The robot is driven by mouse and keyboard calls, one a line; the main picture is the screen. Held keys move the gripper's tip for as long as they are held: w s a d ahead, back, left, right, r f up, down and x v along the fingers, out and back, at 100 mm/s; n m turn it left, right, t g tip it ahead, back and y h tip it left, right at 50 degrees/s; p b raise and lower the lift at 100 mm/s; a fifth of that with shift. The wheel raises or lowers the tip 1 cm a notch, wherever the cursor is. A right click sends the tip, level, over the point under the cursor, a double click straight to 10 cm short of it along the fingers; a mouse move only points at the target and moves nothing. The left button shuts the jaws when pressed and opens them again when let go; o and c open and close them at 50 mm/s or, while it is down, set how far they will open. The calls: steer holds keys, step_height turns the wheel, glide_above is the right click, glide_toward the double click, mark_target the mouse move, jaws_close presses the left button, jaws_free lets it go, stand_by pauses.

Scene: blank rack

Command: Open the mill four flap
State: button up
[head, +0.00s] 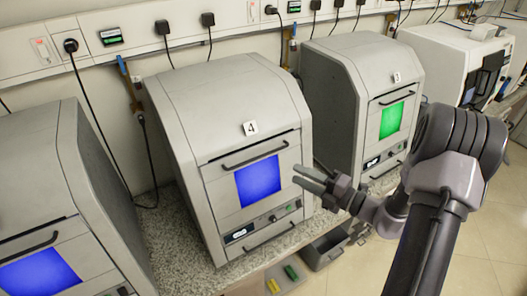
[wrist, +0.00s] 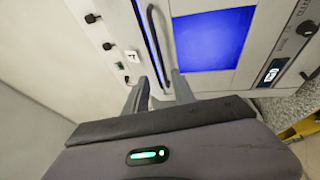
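Mill four (head: 190,110) is the grey machine with the "4" label in the middle of the head view. The handle also shows in the wrist view (wrist: 153,40), running up and down there. My gripper (head: 303,176) is in front of mill four's right side, right of the blue window. In the wrist view, my gripper (wrist: 160,80) has its fingers apart, with the handle's lower end beyond the gap. I see no contact with the handle.
Another mill (head: 345,75) with a green window stands to the right, and one with a blue window (head: 45,278) at the lower left. A grey bin (head: 322,250) and small yellow and green items (head: 291,272) lie below mill four. Cables hang behind the machines.

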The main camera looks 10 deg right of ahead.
steer(key=x, duration=1.3)
steer(key=shift+c, duration=0.2)
steer(key=shift+f, duration=0.1)
jaws_close()
stand_by(0.5)
